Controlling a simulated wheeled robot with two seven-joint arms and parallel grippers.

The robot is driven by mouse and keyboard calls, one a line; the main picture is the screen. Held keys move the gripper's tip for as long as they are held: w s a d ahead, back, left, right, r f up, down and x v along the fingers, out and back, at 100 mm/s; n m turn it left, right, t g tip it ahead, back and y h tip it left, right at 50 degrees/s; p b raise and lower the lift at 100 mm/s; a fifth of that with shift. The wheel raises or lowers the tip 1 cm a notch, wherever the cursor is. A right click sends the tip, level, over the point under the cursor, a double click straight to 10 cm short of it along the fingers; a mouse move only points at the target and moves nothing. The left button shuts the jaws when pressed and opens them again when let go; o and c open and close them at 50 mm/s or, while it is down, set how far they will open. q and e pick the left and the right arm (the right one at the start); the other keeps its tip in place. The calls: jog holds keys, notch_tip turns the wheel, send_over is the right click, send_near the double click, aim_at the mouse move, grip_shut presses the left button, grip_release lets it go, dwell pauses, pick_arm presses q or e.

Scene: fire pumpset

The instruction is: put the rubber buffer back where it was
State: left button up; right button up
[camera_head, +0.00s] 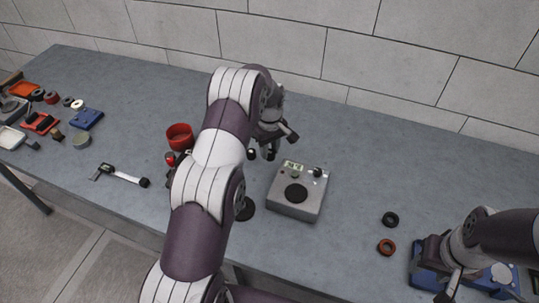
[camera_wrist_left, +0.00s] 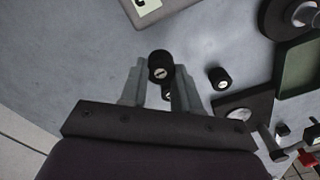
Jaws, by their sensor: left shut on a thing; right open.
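My left gripper (camera_wrist_left: 158,85) is shut on a small black rubber buffer (camera_wrist_left: 160,66) with a metal centre, seen at the fingertips in the left wrist view. Part of another dark round piece (camera_wrist_left: 168,95) shows between the fingers, mostly hidden. A similar black buffer (camera_wrist_left: 219,78) stands on the table to the right of the fingers, apart from them. In the head view the left gripper (camera_head: 262,150) is over the table, behind and left of the grey device, and its arm hides much of what is around it. My right gripper (camera_head: 449,290) is open at the lower right, by a blue object (camera_head: 424,279).
A grey device (camera_head: 299,207) with a small display stands mid-table. A red pot (camera_head: 180,136) and a digital caliper (camera_head: 122,175) lie left of my arm. Black (camera_head: 390,219) and red (camera_head: 386,247) rings lie right. A dark green tray (camera_wrist_left: 300,68) shows in the wrist view.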

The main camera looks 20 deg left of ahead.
pick_arm(q)
jog(key=f, duration=0.2)
jog(key=f+p, duration=0.1)
jog(key=f, duration=0.1)
jog(key=shift+a, duration=0.2)
jog(key=shift+w+f, duration=0.1)
jog(key=shift+f, duration=0.15)
jog(key=o, duration=1)
jog(key=shift+o, duration=0.2)
